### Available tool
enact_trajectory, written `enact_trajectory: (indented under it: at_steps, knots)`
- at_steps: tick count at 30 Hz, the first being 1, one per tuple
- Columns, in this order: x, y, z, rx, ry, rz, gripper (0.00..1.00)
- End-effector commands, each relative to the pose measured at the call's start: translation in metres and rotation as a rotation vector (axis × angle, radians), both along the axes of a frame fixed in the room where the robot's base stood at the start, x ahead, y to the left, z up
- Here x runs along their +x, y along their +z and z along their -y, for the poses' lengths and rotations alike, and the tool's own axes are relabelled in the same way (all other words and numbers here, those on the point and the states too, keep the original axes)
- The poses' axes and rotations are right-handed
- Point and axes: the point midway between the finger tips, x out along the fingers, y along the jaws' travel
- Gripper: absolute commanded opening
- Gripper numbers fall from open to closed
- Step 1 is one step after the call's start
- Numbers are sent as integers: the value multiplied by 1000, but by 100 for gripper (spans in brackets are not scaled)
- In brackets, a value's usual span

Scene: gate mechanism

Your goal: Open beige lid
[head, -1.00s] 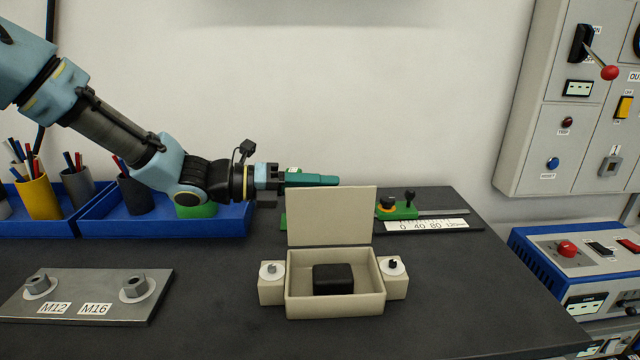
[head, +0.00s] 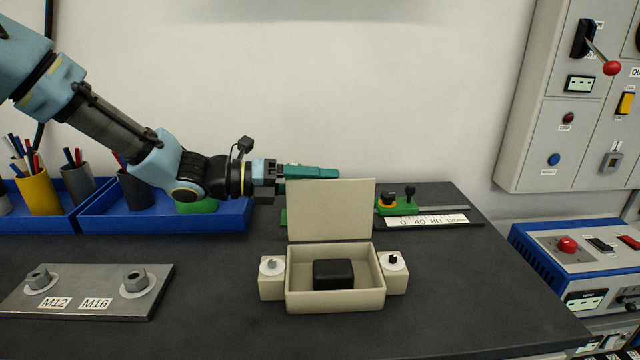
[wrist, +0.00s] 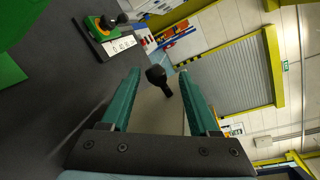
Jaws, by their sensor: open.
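The beige lid (head: 331,211) stands upright at the back of the beige box (head: 335,302), so the box is open. A black block (head: 333,274) lies inside the box. My gripper (head: 312,172), with green fingers, is behind the lid near its top edge in the head view. In the wrist view my gripper (wrist: 160,98) has its fingers spread apart. The lid's beige panel (wrist: 158,118) shows between and beyond the fingers there, with a black knob (wrist: 158,78) on it. Nothing is clamped between the fingers.
A green slider with a scale (head: 428,221) lies behind the box to the right. A metal plate with nuts (head: 88,291) lies at the left. Blue trays with pen cups (head: 160,217) stand behind it. A control panel (head: 570,100) is on the right wall.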

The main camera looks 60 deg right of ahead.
Motion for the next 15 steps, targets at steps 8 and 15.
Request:
enact_trajectory:
  at_steps: [8, 15]
  knots:
    - [37, 2, -30, -1, 6, 3, 61]
    - [68, 9, -57, 1, 4, 3, 61]
